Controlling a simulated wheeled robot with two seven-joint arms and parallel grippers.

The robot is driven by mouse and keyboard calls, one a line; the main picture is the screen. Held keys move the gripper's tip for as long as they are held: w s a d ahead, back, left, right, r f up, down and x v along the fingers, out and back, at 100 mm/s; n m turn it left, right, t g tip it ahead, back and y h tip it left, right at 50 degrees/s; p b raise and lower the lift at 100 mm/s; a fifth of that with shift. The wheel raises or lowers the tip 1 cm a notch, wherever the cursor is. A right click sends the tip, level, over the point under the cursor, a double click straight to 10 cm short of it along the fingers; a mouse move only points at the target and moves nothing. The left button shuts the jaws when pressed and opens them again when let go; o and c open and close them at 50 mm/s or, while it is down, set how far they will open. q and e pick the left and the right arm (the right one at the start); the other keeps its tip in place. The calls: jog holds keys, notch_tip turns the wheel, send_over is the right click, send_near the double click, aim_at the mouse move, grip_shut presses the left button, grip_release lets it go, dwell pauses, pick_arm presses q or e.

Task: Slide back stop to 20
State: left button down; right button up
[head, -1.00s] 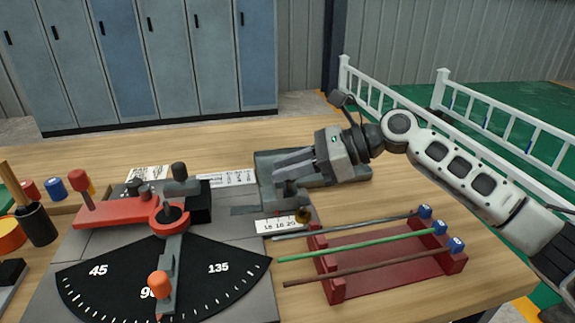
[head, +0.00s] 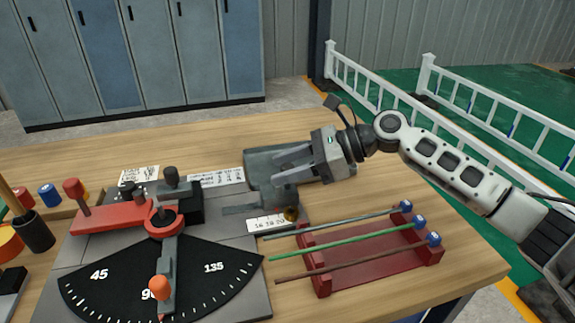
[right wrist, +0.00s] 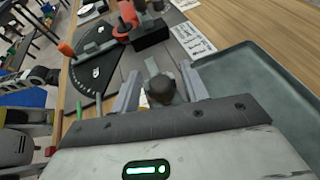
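The back stop is a slide on the grey bending bench (head: 215,232), with a dark upright knob (head: 289,191) and a brass screw (head: 291,213). The brass screw is at the right end of a white scale (head: 266,223) reading 16, 18, 20. The stop's exact reading cannot be told. My right gripper (head: 283,168) comes in from the right, low over the bench. In the right wrist view the round dark knob (right wrist: 160,89) lies between its two spread fingers, with gaps on both sides. Contact cannot be seen. My left gripper is not in view.
A red rack (head: 375,262) holds three rods in front of the right arm. A black angle dial (head: 120,275) with an orange-tipped lever (head: 160,288) and a red arm (head: 110,217) lie left. A grey-green tray (head: 262,163) is behind the gripper.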

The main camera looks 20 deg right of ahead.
jog(key=shift+d, duration=0.1)
jog(key=v, duration=1.5)
jog(key=shift+s+d+b, duration=0.2)
jog(key=shift+d+b, duration=0.15)
jog(key=shift+r, duration=0.1)
